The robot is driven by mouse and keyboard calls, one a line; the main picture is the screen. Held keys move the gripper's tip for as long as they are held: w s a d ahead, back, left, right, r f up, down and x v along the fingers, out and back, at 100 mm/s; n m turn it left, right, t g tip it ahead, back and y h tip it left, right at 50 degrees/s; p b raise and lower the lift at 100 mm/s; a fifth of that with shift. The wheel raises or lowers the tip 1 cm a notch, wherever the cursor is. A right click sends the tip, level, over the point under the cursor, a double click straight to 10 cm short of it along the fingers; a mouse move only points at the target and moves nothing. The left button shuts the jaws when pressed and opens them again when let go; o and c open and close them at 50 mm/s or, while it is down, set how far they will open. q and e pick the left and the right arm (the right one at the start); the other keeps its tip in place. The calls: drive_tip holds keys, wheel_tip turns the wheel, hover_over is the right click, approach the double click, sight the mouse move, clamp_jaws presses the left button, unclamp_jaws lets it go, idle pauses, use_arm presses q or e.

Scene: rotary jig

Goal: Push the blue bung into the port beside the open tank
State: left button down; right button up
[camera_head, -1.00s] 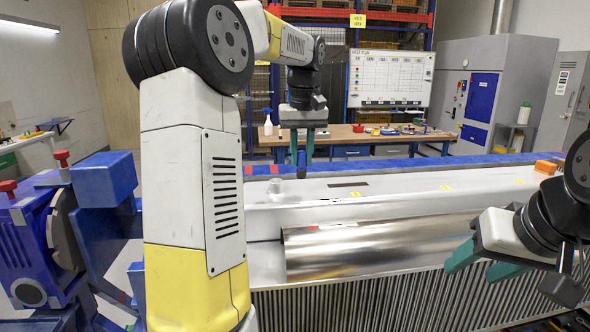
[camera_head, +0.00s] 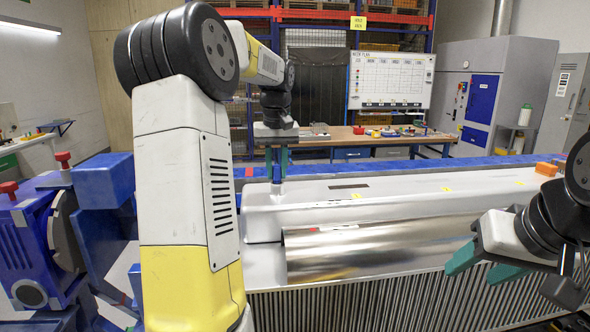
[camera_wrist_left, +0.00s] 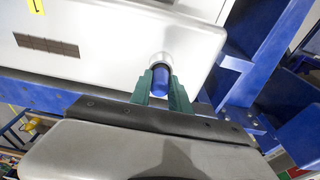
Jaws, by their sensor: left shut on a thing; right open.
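My left gripper (camera_head: 277,174) is shut on the blue bung (camera_wrist_left: 161,82), over the left end of the pale metal casing (camera_head: 330,190). In the left wrist view the bung sits between the green fingers, its far end lined up with the round metal port (camera_wrist_left: 161,59). The bung and port appear to meet; I cannot tell whether the bung has entered it. In the head view the fingers partly hide the bung, and the port is barely visible. My right gripper (camera_head: 484,264) is open and empty at the right, in front of the casing.
A shiny curved metal surface (camera_head: 380,245) lies along the front of the casing, above a ribbed panel (camera_head: 350,307). A blue rail (camera_head: 400,168) runs behind. An orange block (camera_head: 547,168) sits at the back right. A blue machine (camera_head: 40,240) stands at the left.

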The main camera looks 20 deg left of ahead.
sight(278, 184)
use_arm(q)
drive_tip(key=shift+f, duration=0.15)
drive_tip(key=c, duration=1.2)
unclamp_jaws()
drive_tip(key=shift+c, duration=0.2)
wheel_tip(278, 184, up, 12)
drive_tip(key=s, duration=0.2)
drive_tip(key=s+d+f+m+t+h, duration=0.1)
drive_tip(key=s+d+f+m+t, duration=0.15)
drive_tip(key=s+d, duration=0.65)
drive_tip(key=s+d+f+m+t+h, duration=0.1)
drive_tip(key=s+d+f, duration=0.1)
drive_tip(key=s+f, duration=0.4)
drive_tip(key=s+d+f+m+t+h, duration=0.1)
drive_tip(key=s+d+f+m, duration=0.1)
drive_tip(key=s+f, duration=0.4)
drive_tip(key=s+d, duration=0.1)
drive_tip(key=s, duration=0.1)
drive_tip(key=shift+s, duration=0.4)
